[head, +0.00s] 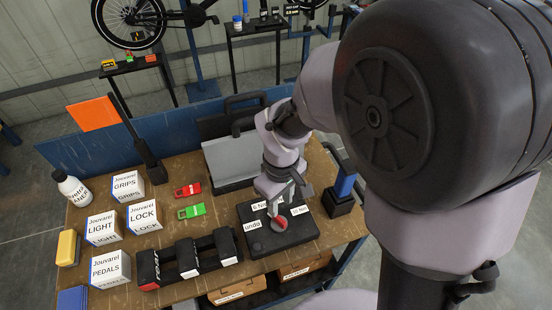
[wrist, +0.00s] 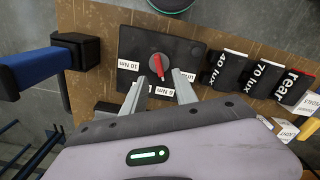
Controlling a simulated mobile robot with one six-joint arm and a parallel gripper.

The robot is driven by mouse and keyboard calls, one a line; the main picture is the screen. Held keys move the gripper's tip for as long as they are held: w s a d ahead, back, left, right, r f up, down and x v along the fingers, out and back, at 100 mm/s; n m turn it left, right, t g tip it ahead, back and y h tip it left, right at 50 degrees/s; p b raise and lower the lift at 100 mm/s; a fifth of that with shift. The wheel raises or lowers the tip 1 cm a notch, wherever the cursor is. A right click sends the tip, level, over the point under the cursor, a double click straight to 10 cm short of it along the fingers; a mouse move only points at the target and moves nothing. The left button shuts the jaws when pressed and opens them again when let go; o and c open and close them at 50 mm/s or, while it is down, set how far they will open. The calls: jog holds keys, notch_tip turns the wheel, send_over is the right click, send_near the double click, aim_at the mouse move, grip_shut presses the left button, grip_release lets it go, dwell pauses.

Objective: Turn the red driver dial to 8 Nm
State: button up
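The red dial (wrist: 157,67) sits on a black box (wrist: 195,62) with white labels around it. In the wrist view its red bar runs nearly up and down, its lower end towards a label that looks like "6 Nm" (wrist: 165,91). The "10 Nm" label (wrist: 128,65) is to its left and the "undo" label (wrist: 185,76) to its lower right. Contact cannot be told. The dial also shows in the head view (head: 279,223).
Black lights (head: 187,258) lie left of the box on the brown workbench (head: 165,215). A blue-handled tool in a black stand (head: 341,197) is close on the right. Red (head: 188,190) and green (head: 191,211) pieces and white boxes (head: 103,228) are further left.

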aim_at(280, 219)
jog(key=f+b, duration=0.2)
jog(key=f, duration=0.7)
jog(key=shift+w, duration=0.2)
grip_shut()
